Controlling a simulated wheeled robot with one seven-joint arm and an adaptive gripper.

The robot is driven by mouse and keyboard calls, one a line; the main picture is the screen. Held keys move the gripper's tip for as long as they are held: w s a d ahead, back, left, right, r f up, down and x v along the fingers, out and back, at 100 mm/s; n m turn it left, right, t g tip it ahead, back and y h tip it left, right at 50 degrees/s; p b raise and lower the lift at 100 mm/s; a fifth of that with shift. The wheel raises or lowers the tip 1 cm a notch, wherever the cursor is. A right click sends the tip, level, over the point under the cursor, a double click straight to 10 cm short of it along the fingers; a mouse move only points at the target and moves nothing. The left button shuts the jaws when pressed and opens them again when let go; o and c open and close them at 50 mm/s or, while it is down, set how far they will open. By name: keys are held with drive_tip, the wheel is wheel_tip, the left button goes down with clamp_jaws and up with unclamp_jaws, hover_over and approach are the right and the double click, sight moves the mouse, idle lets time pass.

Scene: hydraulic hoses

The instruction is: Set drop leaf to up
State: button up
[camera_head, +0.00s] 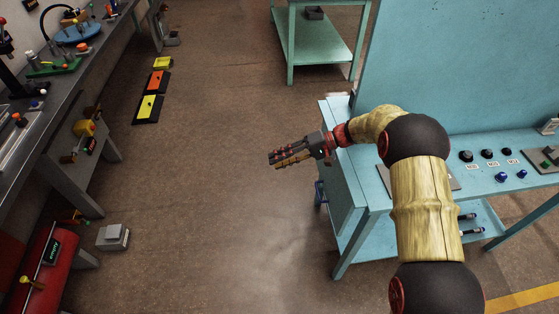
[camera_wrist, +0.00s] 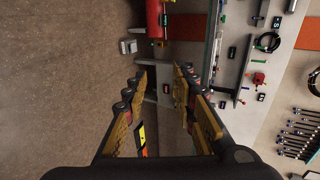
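The drop leaf (camera_head: 344,192) appears to be the turquoise panel hanging down at the left end of the turquoise workbench (camera_head: 374,188) in the head view. A small blue part (camera_head: 320,192), perhaps a handle or bracket, shows at its outer edge. My gripper (camera_head: 271,160) is beyond that end of the bench, out to the left over open floor and apart from the leaf. In the wrist view my gripper (camera_wrist: 162,78) has its two fingers spread with nothing between them. The leaf does not show clearly in the wrist view. Its underside and any support are hidden.
A grey bench (camera_head: 62,113) with tools runs along the left. A turquoise shelf unit (camera_head: 318,42) stands at the back. A grey block (camera_head: 113,236) and yellow and orange floor pieces (camera_head: 150,108) lie on the floor. The floor between the benches is largely clear.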

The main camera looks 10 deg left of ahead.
drive_tip(key=v, duration=1.2)
